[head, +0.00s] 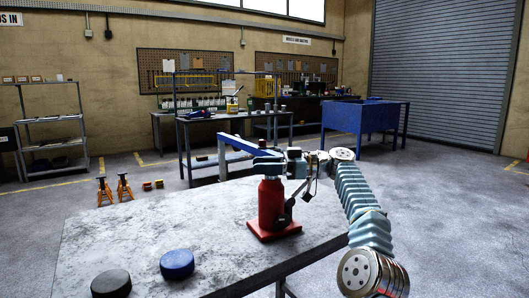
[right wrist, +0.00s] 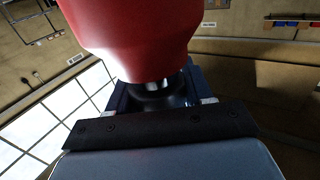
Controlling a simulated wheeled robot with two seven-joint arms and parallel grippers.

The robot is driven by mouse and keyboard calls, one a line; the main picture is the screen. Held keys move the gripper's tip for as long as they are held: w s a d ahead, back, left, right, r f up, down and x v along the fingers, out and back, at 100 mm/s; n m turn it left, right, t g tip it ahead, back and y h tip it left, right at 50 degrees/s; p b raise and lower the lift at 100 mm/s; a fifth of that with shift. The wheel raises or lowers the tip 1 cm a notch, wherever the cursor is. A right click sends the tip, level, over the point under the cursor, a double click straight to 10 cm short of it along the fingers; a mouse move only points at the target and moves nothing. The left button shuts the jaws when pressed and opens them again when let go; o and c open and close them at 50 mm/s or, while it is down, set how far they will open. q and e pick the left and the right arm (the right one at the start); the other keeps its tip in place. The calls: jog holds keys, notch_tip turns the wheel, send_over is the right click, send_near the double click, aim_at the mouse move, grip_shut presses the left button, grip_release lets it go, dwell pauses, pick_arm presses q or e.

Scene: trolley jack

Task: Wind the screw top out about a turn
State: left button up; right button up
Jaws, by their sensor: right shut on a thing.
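A red bottle jack (head: 271,204) stands upright on its red base plate (head: 274,233), near the right edge of the grey table. My right gripper (head: 268,162) is at the top of the jack, its arm coming in from the right. In the right wrist view the jack's red body (right wrist: 135,35) fills the upper middle. The dark screw top (right wrist: 157,93) shows beyond it, between the fingers of my right gripper (right wrist: 160,100). The gripper is shut on it; the fingers partly hide it. My left gripper is not in view.
A black round puck (head: 111,284) and a blue one (head: 177,264) lie on the table (head: 140,220) at the front left. The rest of the tabletop is clear. Orange axle stands (head: 105,191) stand on the floor behind.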

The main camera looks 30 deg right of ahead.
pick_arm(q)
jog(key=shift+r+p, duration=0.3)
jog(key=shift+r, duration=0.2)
pick_arm(e)
jog(key=shift+f+g, duration=0.25)
jog(key=shift+g, duration=0.15)
jog(key=shift+s+a+f+y, duration=0.1)
jog(key=shift+y, duration=0.2)
jog(key=o, duration=1)
